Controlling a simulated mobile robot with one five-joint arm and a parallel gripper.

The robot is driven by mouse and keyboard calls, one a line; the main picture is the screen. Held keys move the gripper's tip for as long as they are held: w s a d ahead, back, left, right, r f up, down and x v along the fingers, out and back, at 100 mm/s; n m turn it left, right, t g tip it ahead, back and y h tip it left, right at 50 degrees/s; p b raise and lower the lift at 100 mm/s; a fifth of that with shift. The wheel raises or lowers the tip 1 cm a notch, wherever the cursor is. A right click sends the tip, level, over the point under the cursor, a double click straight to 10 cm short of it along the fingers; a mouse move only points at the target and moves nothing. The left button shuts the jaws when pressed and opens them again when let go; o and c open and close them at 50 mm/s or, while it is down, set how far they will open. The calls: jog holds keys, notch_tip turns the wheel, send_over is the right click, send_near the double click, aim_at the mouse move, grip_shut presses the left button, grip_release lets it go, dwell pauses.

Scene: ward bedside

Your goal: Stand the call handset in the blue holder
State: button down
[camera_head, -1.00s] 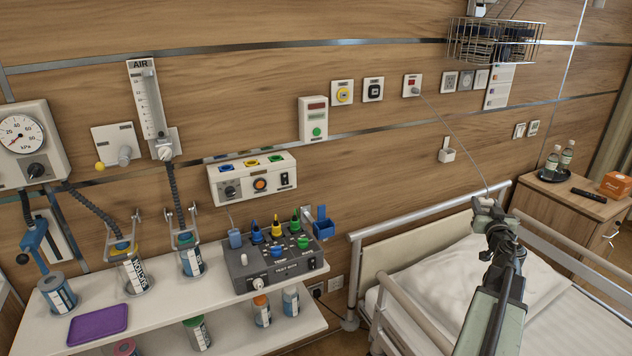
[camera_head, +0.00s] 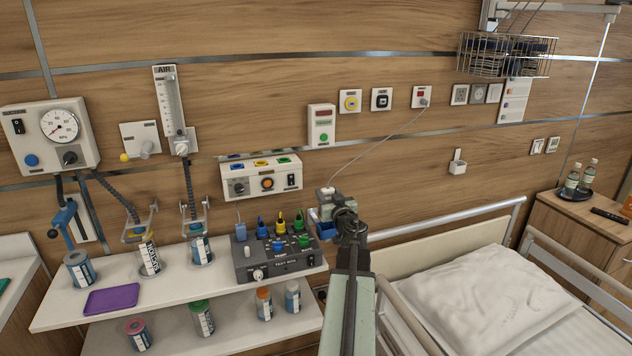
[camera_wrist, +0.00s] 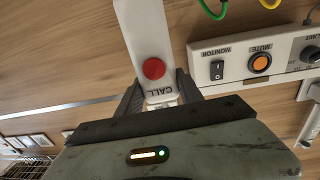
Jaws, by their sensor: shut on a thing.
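The call handset shows in the wrist view (camera_wrist: 146,30) as a white body with a red button and the word CALL. Its end sits between the jaws of my gripper (camera_wrist: 158,100), which is shut on it. In the head view the handset (camera_head: 326,192) is at the tip of my gripper (camera_head: 336,208), with its cord rising to a wall socket. The blue holder (camera_head: 326,231) is at the right end of the grey test box, behind and left of my gripper, which partly hides it. I cannot tell whether handset and holder touch.
The grey test box (camera_head: 281,262) with several coloured plugs stands on the white shelf (camera_head: 200,288). A white control panel (camera_head: 262,177) is on the wall above. A small white wall holder (camera_head: 457,166) and the bed (camera_head: 490,290) are to the right.

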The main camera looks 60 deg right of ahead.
jog(key=shift+d+f, duration=0.1)
jog(key=shift+d, duration=0.05)
jog(key=shift+r, duration=0.2)
notch_tip(320, 180, up, 4)
jog(key=d+r+p, duration=0.1)
jog(key=p, duration=0.4)
jog(key=shift+n+t+y, duration=0.3)
jog(key=shift+y, duration=0.1)
jog(key=f+b, duration=0.4)
jog(key=w+f+b, duration=0.1)
jog(key=f+b, duration=0.1)
jog(key=f, duration=0.1)
jog(key=shift+b, duration=0.35)
jog(key=shift+r, duration=0.1)
jog(key=shift+a+f, duration=0.1)
jog(key=shift+f, duration=0.1)
jog(key=shift+f+b, duration=0.3)
jog(key=shift+b, duration=0.05)
dwell(0.6)
jog(key=shift+f+b, duration=0.95)
jog(key=shift+b, duration=0.05)
